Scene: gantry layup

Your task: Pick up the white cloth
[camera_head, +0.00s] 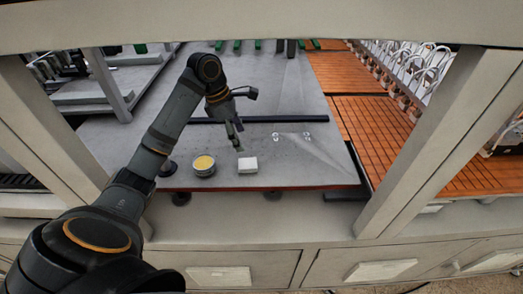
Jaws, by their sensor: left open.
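The white cloth (248,164) is a small folded-looking white block on the grey table (300,174), close to its front edge. My left gripper (237,142) points down just behind and slightly left of the cloth, above the table. It is open, and I see nothing between its fingers. The gap between the fingertips and the cloth is small and hard to judge. My right gripper is out of view.
A round tin with yellow contents (204,165) stands left of the cloth. A dark bar (285,119) lies across the table behind. Small clear pieces (291,135) lie to the right. Pale frame posts (445,130) and a top beam (270,22) surround the opening.

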